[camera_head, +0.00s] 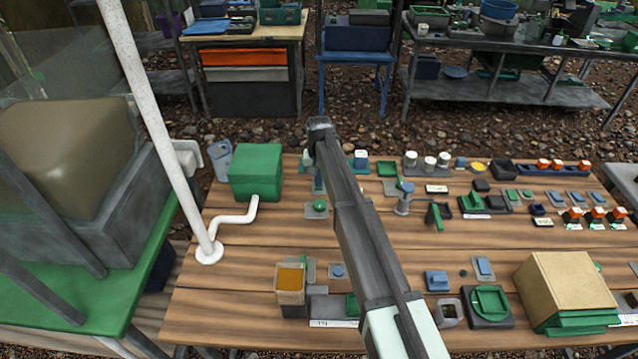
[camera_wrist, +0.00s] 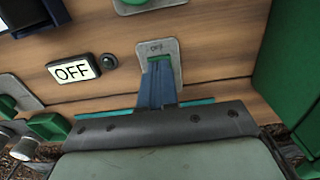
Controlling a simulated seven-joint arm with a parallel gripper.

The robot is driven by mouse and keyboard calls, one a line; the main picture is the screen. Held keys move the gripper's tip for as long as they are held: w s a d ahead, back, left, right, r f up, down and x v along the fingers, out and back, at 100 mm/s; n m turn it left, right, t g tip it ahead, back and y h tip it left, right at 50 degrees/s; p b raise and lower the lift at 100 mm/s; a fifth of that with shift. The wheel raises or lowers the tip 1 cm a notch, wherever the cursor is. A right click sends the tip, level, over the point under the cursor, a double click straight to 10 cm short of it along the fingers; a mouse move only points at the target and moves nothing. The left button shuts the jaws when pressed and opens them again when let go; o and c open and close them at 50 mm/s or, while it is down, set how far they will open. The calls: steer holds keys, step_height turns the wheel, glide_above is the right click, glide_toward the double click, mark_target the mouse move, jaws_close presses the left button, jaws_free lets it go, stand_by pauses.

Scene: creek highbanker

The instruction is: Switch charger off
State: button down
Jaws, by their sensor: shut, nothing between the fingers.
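A small grey switch plate (camera_wrist: 171,46) marked OFF lies on the wooden bench in the wrist view. A green part shows on it, just at my fingertips. My gripper (camera_wrist: 159,78) is shut, its blue fingers together and empty, overlapping the lower part of this plate. I cannot tell whether they touch the green part. A white sign reading OFF (camera_wrist: 73,71) and a small dark knob or lamp (camera_wrist: 109,62) sit to the left. In the head view my gripper (camera_head: 318,184) points down at the bench's back left, and my arm hides part of this area. The charger itself is not clearly identifiable.
A green box (camera_head: 256,170) stands left of my gripper, with a white pipe (camera_head: 234,217) in front. Several switches and blocks fill the bench's right. Bare planks (camera_head: 235,290) show at the front left.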

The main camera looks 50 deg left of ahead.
step_height(320, 180, up, 7)
steer(key=shift+f, duration=0.15)
stand_by(0.7)
stand_by(0.4)
